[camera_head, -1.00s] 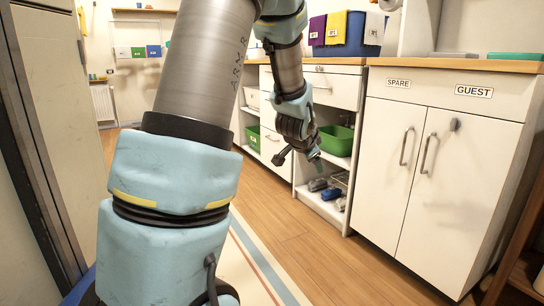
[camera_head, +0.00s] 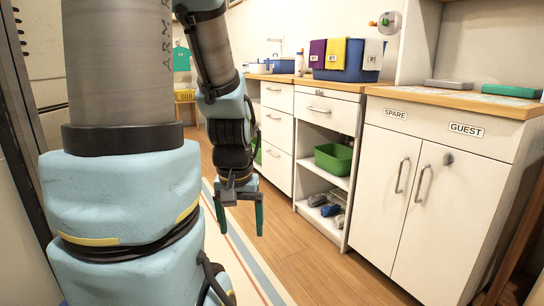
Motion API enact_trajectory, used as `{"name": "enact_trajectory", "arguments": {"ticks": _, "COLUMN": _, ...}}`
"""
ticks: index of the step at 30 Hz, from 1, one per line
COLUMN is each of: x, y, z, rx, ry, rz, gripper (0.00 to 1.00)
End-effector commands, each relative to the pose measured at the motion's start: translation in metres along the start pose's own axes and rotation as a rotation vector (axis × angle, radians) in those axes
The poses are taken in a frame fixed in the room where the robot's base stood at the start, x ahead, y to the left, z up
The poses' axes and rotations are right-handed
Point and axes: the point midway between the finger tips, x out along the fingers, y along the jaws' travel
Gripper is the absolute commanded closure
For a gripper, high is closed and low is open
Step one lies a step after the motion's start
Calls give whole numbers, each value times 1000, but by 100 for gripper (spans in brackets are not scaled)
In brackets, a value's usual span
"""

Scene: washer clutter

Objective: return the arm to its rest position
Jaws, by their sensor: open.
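My arm fills the left of the head view, with its large grey and light-blue links close to the camera. The forearm hangs down to my gripper (camera_head: 240,216), which points at the floor. Its two dark green-tipped fingers are spread apart with nothing between them. The gripper is over the wooden floor and striped rug, left of the open shelves, and appears apart from them.
A white cabinet (camera_head: 405,185) marked SPARE and GUEST stands at the right. Open shelves hold a green bin (camera_head: 334,159) and several small items below. A blue bin (camera_head: 347,62) with cloths sits on the counter. The wooden floor (camera_head: 300,262) ahead is clear.

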Motion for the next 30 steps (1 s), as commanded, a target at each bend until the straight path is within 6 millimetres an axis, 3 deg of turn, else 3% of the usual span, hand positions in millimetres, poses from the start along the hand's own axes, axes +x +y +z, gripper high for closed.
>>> {"name": "enact_trajectory", "arguments": {"ticks": 1, "x": -33, "y": 0, "z": -5, "rx": 1, "ry": 0, "rz": 0, "gripper": 15}}
{"name": "enact_trajectory", "arguments": {"ticks": 21, "x": -233, "y": 1, "z": -33, "rx": 2, "ry": 1, "rz": 0, "gripper": 15}}
{"name": "enact_trajectory", "arguments": {"ticks": 25, "x": -259, "y": 1, "z": -36, "rx": 2, "ry": 1, "rz": 0, "gripper": 15}}
{"name": "enact_trajectory", "arguments": {"ticks": 30, "x": -273, "y": 1, "z": -38, "rx": 2, "ry": 1, "rz": 0, "gripper": 15}}
